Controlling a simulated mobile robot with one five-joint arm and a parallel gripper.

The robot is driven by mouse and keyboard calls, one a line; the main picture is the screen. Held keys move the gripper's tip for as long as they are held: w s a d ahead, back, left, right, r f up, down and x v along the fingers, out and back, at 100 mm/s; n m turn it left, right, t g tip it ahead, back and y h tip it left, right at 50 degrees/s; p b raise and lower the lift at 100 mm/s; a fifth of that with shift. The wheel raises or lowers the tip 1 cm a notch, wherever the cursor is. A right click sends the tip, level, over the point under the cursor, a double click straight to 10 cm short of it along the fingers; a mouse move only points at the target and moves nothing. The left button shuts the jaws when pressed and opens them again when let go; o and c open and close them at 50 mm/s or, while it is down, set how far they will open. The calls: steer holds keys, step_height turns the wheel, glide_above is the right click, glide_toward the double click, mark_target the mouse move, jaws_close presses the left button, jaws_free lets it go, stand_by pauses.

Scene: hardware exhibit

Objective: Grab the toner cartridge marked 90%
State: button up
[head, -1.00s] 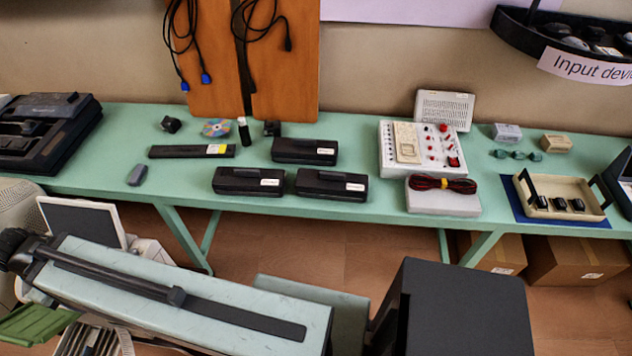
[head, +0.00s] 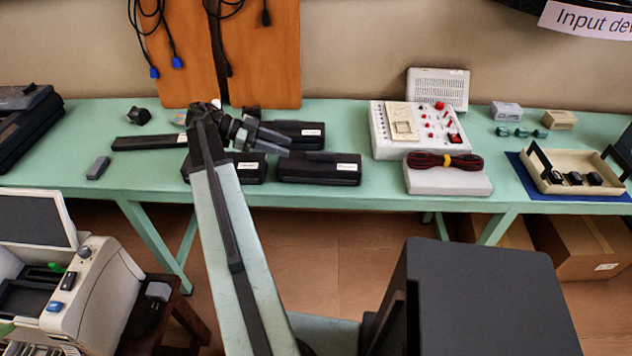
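Three black toner cartridges with white labels lie on the green table; the label print is too small to read. One is at the back (head: 305,128), one at the front right (head: 310,170), and one at the front left (head: 250,176). My gripper (head: 287,147) is above the cartridges, over the gap between the back one and the front ones. My arm and gripper hide parts of the back and front left cartridges. The gripper's dark prongs point right, and I see nothing held. Its opening is too small and dark to judge.
A long black bar (head: 148,142) and a small grey block (head: 98,168) lie left of the cartridges. A white control box (head: 385,145) and a grey box with a wound cable (head: 448,182) stand to the right. Green table (head: 375,195) shows bare between.

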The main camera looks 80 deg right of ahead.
mark_target(315, 152)
steer(key=s, duration=0.2)
steer(key=shift+s+d+f+m, duration=0.2)
steer(key=shift+s+d+m, duration=0.1)
steer(key=shift+d, duration=0.05)
steer(key=shift+b+x, duration=0.5)
steer(key=shift+x, duration=0.6)
steer(key=shift+r+b+x, duration=0.2)
steer(key=shift+b+x, duration=0.55)
steer(key=shift+x, duration=2)
steer(key=shift+d, duration=0.15)
jaws_close()
steer(key=shift+r, duration=0.1)
